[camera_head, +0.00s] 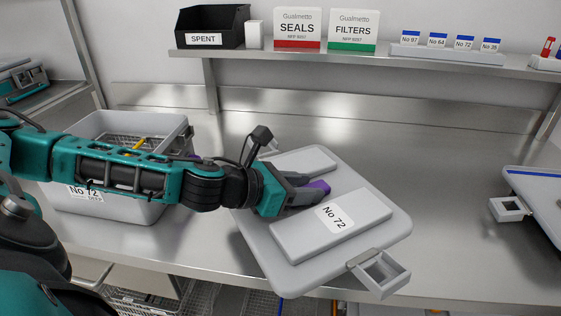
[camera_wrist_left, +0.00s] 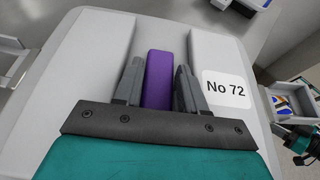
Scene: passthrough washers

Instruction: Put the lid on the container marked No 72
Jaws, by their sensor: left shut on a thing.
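The grey lid (camera_head: 370,216), labelled No 72, has two raised panels and a latch loop at its near right corner. My left gripper (camera_head: 312,190) is shut on the purple handle (camera_head: 319,186) between the panels. The handle also shows between the fingers in the left wrist view (camera_wrist_left: 158,80). The lid is over the counter, its near part past the front edge; I cannot tell its height. The open grey container marked No 72 (camera_head: 120,212) stands at the left, with a wire basket (camera_head: 130,143) inside. My left arm hides part of it.
Another grey lid or container with a blue stripe (camera_head: 540,195) stands at the right.

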